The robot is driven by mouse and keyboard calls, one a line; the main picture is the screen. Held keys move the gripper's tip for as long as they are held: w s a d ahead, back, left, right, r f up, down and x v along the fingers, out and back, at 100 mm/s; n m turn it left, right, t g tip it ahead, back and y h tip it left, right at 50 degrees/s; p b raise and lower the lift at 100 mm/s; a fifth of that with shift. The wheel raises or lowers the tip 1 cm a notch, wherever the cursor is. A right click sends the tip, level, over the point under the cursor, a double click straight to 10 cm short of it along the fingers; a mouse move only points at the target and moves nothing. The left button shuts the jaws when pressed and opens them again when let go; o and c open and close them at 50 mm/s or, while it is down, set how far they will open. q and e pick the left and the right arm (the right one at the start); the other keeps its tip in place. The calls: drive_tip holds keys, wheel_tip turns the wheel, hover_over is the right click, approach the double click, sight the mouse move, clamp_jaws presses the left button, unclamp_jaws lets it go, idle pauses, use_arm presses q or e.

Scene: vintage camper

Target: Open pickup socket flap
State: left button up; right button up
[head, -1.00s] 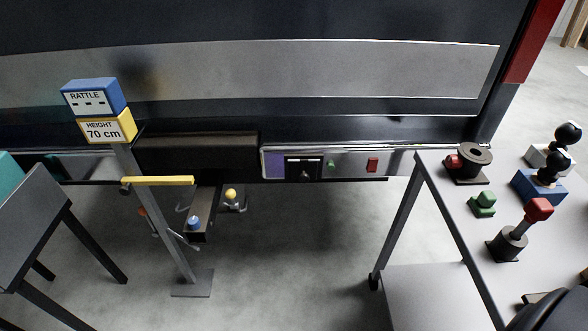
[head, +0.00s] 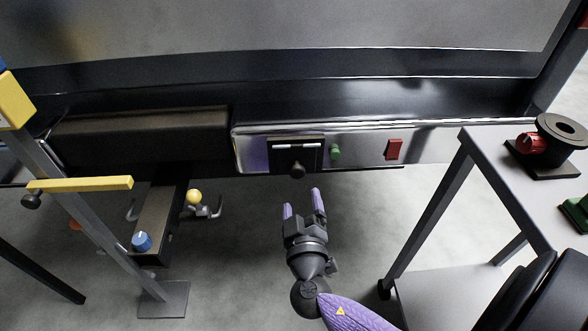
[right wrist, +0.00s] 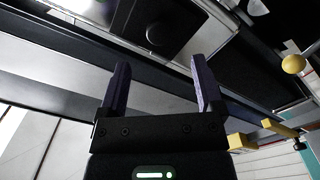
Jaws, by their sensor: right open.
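The pickup's socket has a black square flap (head: 295,153) with a round dark knob (head: 298,170) on its lower part, set in the shiny bumper panel. The flap looks closed. It also shows in the right wrist view (right wrist: 158,22), beyond the fingertips. My right gripper (head: 303,203) is open and empty, with purple fingers pointing up toward the flap. It is below the knob in the head view and apart from it. In the right wrist view its two fingers (right wrist: 160,75) are spread with nothing between them. My left gripper is in neither view.
A green knob (head: 335,152) and a red block (head: 394,149) are right of the flap. A hitch bar with a yellow ball (head: 194,197) and blue knob (head: 142,241) is lower left, near a post with a yellow bar (head: 80,184). A table (head: 490,150) stands right.

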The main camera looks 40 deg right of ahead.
sight(298, 175)
drive_tip(key=b+x, duration=0.1)
drive_tip(key=x, duration=0.6)
drive_tip(key=shift+w, duration=0.1)
drive_tip(key=shift+w+d+r, duration=0.1)
drive_tip(key=shift+w+d, duration=0.3)
drive_tip(key=shift+w, duration=0.15)
drive_tip(key=c, duration=0.4)
clamp_jaws()
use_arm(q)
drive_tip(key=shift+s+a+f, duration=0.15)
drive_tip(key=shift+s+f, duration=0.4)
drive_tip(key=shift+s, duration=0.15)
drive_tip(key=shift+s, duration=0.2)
